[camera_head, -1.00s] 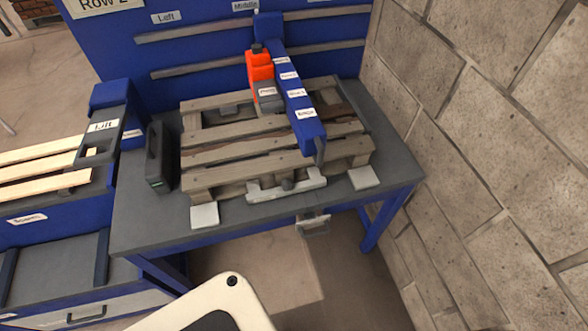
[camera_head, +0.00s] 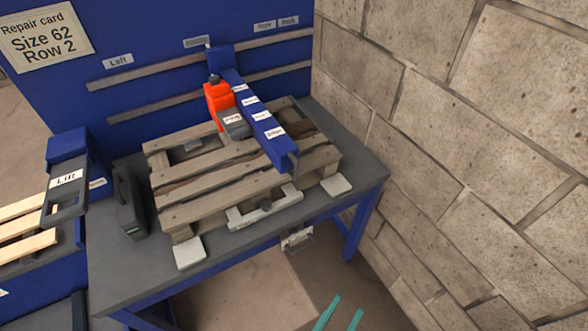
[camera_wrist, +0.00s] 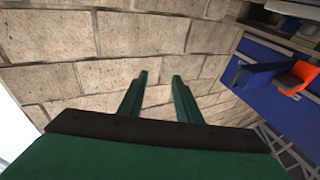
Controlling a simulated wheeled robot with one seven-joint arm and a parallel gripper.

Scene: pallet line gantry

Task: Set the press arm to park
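The press arm (camera_head: 262,122) is a blue beam with several small white labels. It reaches out from the back panel over a wooden pallet (camera_head: 180,215) on the bench, with its rear end below the middle rail label (camera_head: 197,42). An orange press head (camera_head: 217,100) with a grey lower part sits on its left side. The press arm also shows at the right of the wrist view (camera_wrist: 262,74). My gripper (camera_head: 344,306) is at the bottom of the head view, well in front of the bench. In the wrist view its two green fingers (camera_wrist: 160,80) are apart with nothing between them.
The back panel has a Left label (camera_head: 118,61), two small labels at right (camera_head: 277,23) and a repair card (camera_head: 45,38) reading Size 62, Row 2. A stone wall (camera_head: 450,130) closes the right side. A lift handle (camera_head: 66,182) stands left. Floor before the bench is clear.

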